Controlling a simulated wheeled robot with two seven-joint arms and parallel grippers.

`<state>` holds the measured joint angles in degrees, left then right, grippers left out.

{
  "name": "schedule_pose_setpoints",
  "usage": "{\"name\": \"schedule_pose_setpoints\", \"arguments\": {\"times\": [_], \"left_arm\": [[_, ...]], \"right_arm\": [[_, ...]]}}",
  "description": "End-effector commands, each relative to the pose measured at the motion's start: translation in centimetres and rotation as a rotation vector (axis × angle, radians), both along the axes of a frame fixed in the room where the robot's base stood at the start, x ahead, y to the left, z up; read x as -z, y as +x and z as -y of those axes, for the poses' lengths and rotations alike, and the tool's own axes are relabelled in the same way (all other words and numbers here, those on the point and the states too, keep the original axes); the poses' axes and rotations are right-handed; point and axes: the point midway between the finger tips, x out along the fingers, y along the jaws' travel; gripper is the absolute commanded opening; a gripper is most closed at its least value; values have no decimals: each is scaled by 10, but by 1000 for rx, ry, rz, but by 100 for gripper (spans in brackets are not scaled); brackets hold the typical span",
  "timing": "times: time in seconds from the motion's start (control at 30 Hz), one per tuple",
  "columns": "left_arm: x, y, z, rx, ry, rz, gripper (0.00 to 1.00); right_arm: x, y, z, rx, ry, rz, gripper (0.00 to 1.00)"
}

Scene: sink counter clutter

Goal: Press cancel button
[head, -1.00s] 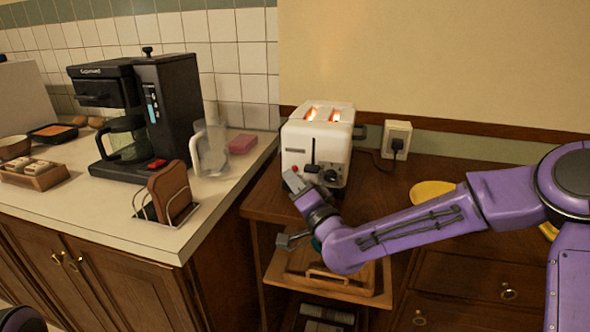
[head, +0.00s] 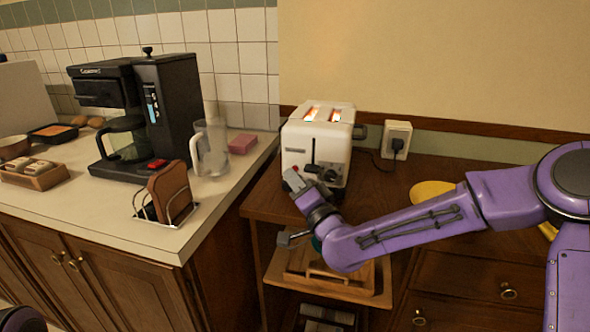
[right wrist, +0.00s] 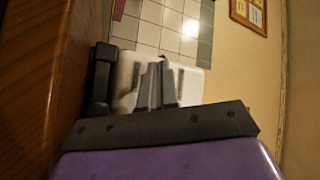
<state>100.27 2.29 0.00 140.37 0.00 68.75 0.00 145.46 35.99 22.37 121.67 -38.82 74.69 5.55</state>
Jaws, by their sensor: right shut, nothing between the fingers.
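A white toaster (head: 332,139) stands on the wooden cabinet top. Its slots show a pale orange tint, and its front has a dark lever and small controls low down. The toaster's white body also fills the middle of the right wrist view (right wrist: 186,86). My right gripper (head: 292,180) is shut and empty, its tips at the lower left of the toaster's front. In the right wrist view its fingers (right wrist: 155,84) lie together in front of the toaster. My left gripper is not in view.
A wall outlet (head: 396,139) with a plugged cord is right of the toaster. The left counter holds a coffee maker (head: 172,95), a clear pitcher (head: 211,150) and a rack (head: 178,207). A wooden tray (head: 370,292) sits below the gripper.

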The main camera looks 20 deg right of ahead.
Motion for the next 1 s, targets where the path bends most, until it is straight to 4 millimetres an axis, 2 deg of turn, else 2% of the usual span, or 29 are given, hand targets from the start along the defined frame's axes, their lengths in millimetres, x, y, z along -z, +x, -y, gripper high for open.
{"name": "schedule_pose_setpoints", "arguments": {"times": [1.0], "left_arm": [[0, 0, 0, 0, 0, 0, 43]], "right_arm": [[0, 10, 6, 0, -1, 0, 0]]}}
